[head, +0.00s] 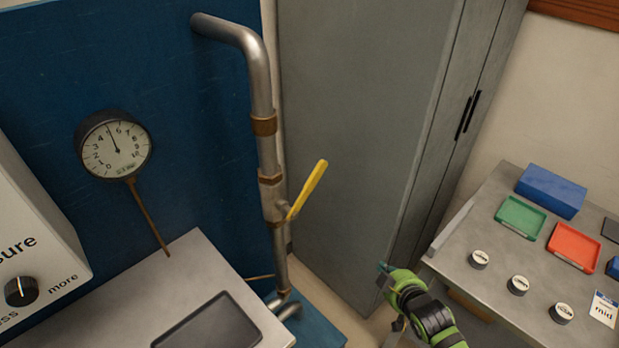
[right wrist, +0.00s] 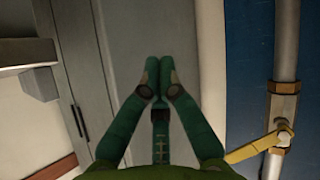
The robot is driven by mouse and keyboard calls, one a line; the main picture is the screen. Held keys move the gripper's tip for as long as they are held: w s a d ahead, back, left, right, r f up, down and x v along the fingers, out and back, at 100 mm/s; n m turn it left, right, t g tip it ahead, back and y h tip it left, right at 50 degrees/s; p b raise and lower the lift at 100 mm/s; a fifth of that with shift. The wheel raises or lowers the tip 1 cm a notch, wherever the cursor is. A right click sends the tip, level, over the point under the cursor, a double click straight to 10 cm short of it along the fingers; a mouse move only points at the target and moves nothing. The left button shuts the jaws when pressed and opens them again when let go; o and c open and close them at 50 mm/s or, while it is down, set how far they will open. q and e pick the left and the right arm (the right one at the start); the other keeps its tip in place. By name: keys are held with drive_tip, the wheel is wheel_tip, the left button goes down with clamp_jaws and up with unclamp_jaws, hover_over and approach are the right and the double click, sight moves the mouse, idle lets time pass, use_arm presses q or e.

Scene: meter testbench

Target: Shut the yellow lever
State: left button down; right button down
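The yellow lever (head: 308,188) sits on a valve of the vertical metal pipe (head: 262,85) in the head view. It slants up and to the right, away from the pipe. In the right wrist view the lever (right wrist: 252,150) is at the lower right, pointing left from the valve. My right gripper (head: 383,272) is below and to the right of the lever, apart from it. In the right wrist view its fingertips (right wrist: 159,70) meet with nothing between them. My left gripper is in neither view.
A round gauge (head: 114,145) hangs on the blue panel (head: 190,110). A grey cabinet (head: 360,100) stands behind the pipe. A table (head: 456,255) at the right holds trays and several small round pieces. The space between lever and right gripper looks clear.

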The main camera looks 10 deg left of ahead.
drive_tip(key=w+a+r+n+t+y, duration=0.15)
drive_tip(key=a+r, duration=0.25)
drive_tip(key=r, duration=0.4)
drive_tip(key=a+r+n+y, duration=0.2)
drive_tip(key=a+r, duration=0.1)
drive_tip(key=r, duration=0.5)
drive_tip(key=n+y, duration=0.4)
drive_tip(key=n, duration=0.1)
approach(313, 180)
drive_tip(key=s+a+r, duration=0.1)
drive_tip(key=s+r, duration=0.4)
drive_tip(key=r, duration=0.1)
drive_tip(key=shift+g, duration=0.45)
drive_tip(key=w+a+f+p, duration=0.1)
drive_tip(key=w, duration=0.2)
drive_tip(key=w+a+f+p, duration=0.1)
drive_tip(key=w+a+f, duration=0.1)
drive_tip(key=w, duration=0.1)
drive_tip(key=w+a+f+p, duration=0.1)
drive_tip(key=w+a, duration=0.1)
drive_tip(key=w, duration=0.1)
drive_tip(key=shift+w+a+f, duration=0.25)
drive_tip(key=shift+f, duration=0.05)
